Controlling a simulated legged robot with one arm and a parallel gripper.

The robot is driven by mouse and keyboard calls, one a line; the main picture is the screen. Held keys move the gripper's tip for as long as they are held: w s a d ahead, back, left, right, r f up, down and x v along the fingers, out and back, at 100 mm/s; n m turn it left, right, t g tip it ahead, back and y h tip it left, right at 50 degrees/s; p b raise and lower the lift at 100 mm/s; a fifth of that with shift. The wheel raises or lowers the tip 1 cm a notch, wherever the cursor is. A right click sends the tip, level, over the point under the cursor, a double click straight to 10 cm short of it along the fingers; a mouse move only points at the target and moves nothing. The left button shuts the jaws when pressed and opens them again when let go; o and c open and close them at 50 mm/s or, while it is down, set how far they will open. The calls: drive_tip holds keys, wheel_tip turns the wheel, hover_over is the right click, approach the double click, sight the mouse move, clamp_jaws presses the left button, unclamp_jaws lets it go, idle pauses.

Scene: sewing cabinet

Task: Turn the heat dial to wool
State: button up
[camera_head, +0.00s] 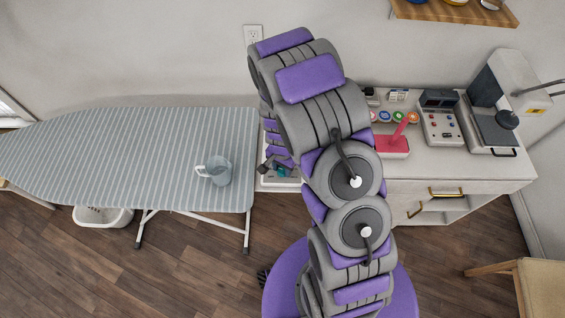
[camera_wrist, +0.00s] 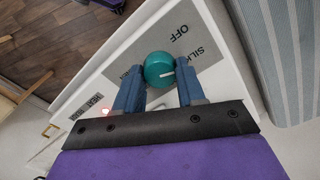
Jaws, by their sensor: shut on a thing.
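The heat dial (camera_wrist: 158,66) is a round teal knob with a white pointer line, on a white panel with a grey label plate (camera_wrist: 207,74). The plate reads "OFF" and "SILK"; another label left of the dial is mostly hidden by a finger. The pointer line lies toward the right of the wrist view. My gripper (camera_wrist: 160,76) is shut on the dial, one blue finger on each side. In the head view the teal dial (camera_head: 282,170) shows small beside my arm, which hides much of the panel.
The striped ironing board (camera_head: 120,150) with a pale mug (camera_head: 218,172) stands left of the panel. On the cabinet (camera_head: 455,172) at right are a pink-red object (camera_head: 392,144), colored spools and a control box (camera_head: 440,122).

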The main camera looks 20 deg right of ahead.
sight(282, 169)
drive_tip(key=m+p, duration=0.3)
drive_tip(key=shift+r+m, duration=0.25)
drive_tip(key=shift+m, duration=0.15)
drive_tip(key=m+p, duration=0.3)
drive_tip(key=p, duration=0.1)
drive_tip(key=shift+m, duration=0.3)
drive_tip(key=m+p, duration=0.5)
drive_tip(key=shift+w+f, duration=0.1)
drive_tip(key=shift+f, duration=0.05)
drive_tip(key=shift+m+p, duration=0.35)
drive_tip(key=shift+m, duration=0.05)
drive_tip(key=o, duration=1)
drive_tip(key=shift+f, duration=0.1)
drive_tip(key=shift+o, duration=0.2)
drive_tip(key=shift+a, duration=0.1)
wheel_tip(282, 169, up, 17)
drive_tip(key=shift+r+p, duration=0.2)
drive_tip(key=shift+p, duration=0.25)
